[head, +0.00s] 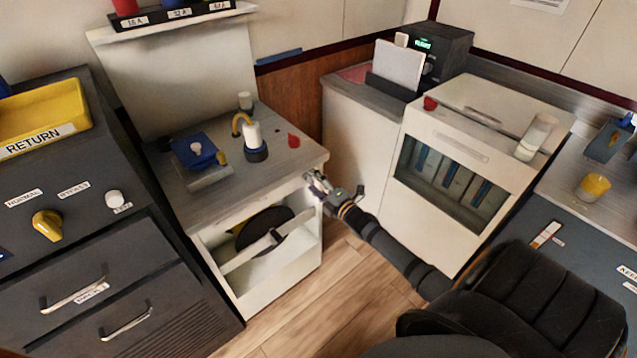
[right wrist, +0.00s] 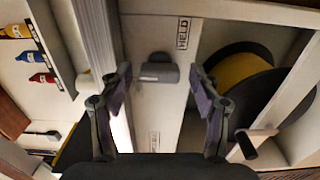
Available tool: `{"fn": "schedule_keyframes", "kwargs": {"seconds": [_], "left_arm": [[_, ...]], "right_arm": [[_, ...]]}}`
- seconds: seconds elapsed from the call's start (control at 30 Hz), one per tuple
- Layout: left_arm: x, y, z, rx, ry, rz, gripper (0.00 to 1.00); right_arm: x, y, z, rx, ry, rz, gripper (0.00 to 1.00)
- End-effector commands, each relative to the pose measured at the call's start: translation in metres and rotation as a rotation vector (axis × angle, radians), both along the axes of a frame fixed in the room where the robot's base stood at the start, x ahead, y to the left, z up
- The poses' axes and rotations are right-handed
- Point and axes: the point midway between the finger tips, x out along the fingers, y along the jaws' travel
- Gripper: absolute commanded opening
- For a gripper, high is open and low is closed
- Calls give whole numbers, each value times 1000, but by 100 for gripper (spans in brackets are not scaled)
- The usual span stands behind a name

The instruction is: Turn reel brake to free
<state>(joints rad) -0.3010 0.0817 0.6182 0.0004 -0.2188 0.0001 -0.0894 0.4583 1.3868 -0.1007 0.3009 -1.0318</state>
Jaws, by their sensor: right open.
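A small dark grey knob (right wrist: 158,71), which looks like the reel brake, is on the white panel beside the reel. A label reading HELD (right wrist: 183,33) is above it in that view; a lower label (right wrist: 155,140) is too small to read surely. My right gripper (head: 319,184) is open at the cabinet's right front corner. Its fingers lie either side of the knob in the wrist view, apparently apart from it.
The counter (head: 240,190) above holds a blue device (head: 194,150), a white bottle (head: 253,137) and a red piece (head: 293,141). A white cabinet (head: 455,145) with a dark window stands to the right. Wooden floor (head: 345,285) is free between the units.

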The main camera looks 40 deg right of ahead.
Motion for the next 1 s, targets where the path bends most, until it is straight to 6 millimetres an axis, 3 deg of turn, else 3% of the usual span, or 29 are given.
{"fn": "schedule_keyframes", "kwargs": {"seconds": [0.3, 0.5, 1.0], "left_arm": [[1, -1, 0, -1, -1, 0, 40], [1, -1, 0, -1, -2, 0, 40], [2, -1, 0, -2, -2, 0, 40]], "right_arm": [[-49, -4, -2, -2, 6, 3, 64], [-71, -5, -2, -2, 4, 2, 64], [-76, -6, -1, -1, 3, 0, 64]]}}
